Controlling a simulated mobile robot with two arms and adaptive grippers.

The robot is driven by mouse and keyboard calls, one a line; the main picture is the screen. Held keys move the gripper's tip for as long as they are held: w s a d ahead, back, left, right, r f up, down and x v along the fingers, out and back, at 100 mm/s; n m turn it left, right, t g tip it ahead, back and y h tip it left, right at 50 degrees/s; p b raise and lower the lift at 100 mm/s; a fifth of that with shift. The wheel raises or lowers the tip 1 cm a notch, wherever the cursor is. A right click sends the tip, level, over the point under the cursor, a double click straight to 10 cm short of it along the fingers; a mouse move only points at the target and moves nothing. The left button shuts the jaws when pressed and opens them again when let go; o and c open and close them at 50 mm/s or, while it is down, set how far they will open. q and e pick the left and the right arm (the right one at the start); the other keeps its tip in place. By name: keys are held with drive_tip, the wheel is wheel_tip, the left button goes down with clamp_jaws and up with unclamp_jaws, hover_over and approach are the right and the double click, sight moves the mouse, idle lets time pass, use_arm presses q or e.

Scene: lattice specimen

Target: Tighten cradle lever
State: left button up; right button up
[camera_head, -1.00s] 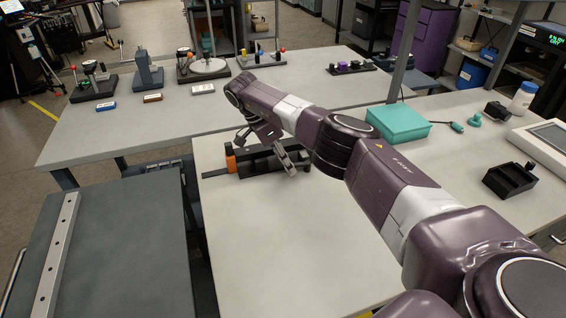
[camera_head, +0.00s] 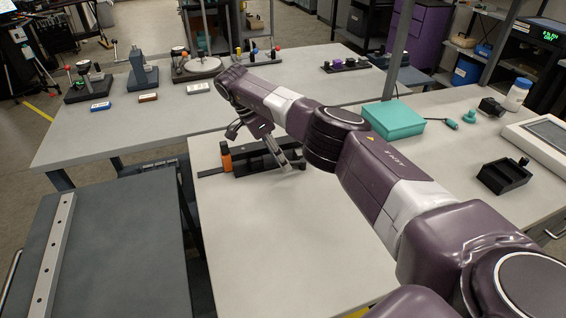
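A black cradle (camera_head: 257,161) sits near the far left corner of the front white table. An orange lever or knob (camera_head: 226,158) stands at its left end. My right arm reaches across from the lower right. My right gripper (camera_head: 262,144) hangs over the cradle, pointing down, close to the orange part and partly hidden by my own wrist. One dark finger shows at its left and a grey finger link slants down at its right. Whether the fingertips touch the lever cannot be made out. My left gripper is not in view.
A teal box (camera_head: 393,120) and a black tray (camera_head: 503,175) lie on the right part of the table. A back bench (camera_head: 185,115) holds several test stands. A dark grey cart top (camera_head: 115,245) is at left. The front of the white table (camera_head: 290,260) is clear.

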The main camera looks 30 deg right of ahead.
drive_tip(key=shift+v, duration=2.05)
drive_tip(key=shift+r, duration=0.1)
wheel_tip(320, 180, up, 10)
